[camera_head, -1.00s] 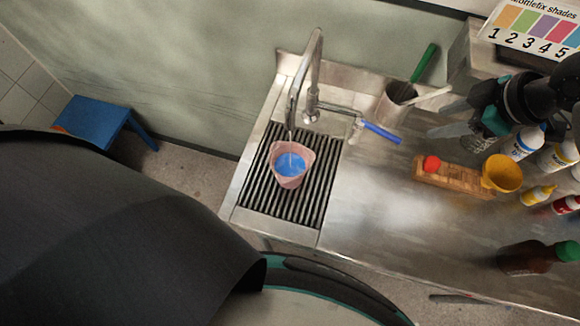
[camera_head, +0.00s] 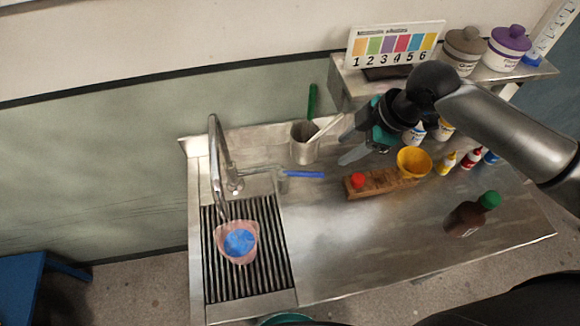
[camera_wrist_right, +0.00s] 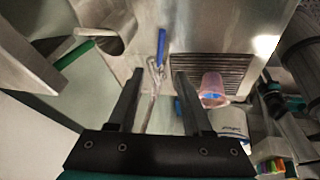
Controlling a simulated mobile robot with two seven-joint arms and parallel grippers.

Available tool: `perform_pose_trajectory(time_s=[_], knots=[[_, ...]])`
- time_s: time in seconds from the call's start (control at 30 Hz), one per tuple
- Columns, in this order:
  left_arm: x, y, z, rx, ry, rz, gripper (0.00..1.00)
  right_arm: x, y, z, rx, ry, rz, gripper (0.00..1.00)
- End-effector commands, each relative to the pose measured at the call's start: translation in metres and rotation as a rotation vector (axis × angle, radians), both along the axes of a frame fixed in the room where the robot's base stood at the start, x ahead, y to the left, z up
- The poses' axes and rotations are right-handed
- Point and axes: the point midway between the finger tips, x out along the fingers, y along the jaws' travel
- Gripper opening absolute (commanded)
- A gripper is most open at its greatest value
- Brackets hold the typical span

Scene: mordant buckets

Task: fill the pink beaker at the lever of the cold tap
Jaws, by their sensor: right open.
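The pink beaker (camera_head: 250,252) stands upright on the slatted drain grate (camera_head: 275,262), below the spout of the tap (camera_head: 214,160). Blue shows inside its rim. I cannot tell whether water is running. The beaker also shows in the right wrist view (camera_wrist_right: 212,84). The tap's blue lever (camera_head: 305,175) points right from the tap, and it shows in the wrist view (camera_wrist_right: 161,46). My right gripper (camera_head: 347,148) is open and empty, a little right of the lever tip and apart from it. In the wrist view the lever lies beyond the gap between the fingers (camera_wrist_right: 158,76). My left gripper is not in view.
A metal pot (camera_head: 304,150) with a green-handled tool stands behind the lever. A wooden block (camera_head: 385,181) with a red knob and a yellow cup (camera_head: 414,162) is right of it. The front middle counter is clear.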

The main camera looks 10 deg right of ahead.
Motion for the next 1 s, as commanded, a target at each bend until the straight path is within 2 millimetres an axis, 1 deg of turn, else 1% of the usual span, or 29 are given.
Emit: perform_pose_trajectory(time_s=[0.07,0.17,0.47,0.7,0.83,1.0], knots=[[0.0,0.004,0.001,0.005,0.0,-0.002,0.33,0.0,0.0,-0.006,0.0,0.004,-0.002,0.5],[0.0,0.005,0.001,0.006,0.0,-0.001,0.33,0.003,0.005,-0.018,0.002,0.003,-0.001,0.5],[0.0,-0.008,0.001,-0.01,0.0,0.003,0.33,0.018,0.025,-0.071,0.001,0.005,-0.001,0.5],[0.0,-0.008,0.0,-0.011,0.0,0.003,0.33,0.03,0.038,-0.107,0.001,0.003,-0.002,0.5],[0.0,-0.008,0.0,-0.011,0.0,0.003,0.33,0.034,0.043,-0.123,0.0,0.003,-0.002,0.5],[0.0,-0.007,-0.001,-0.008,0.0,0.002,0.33,0.038,0.047,-0.134,-0.001,0.001,-0.001,0.5]])
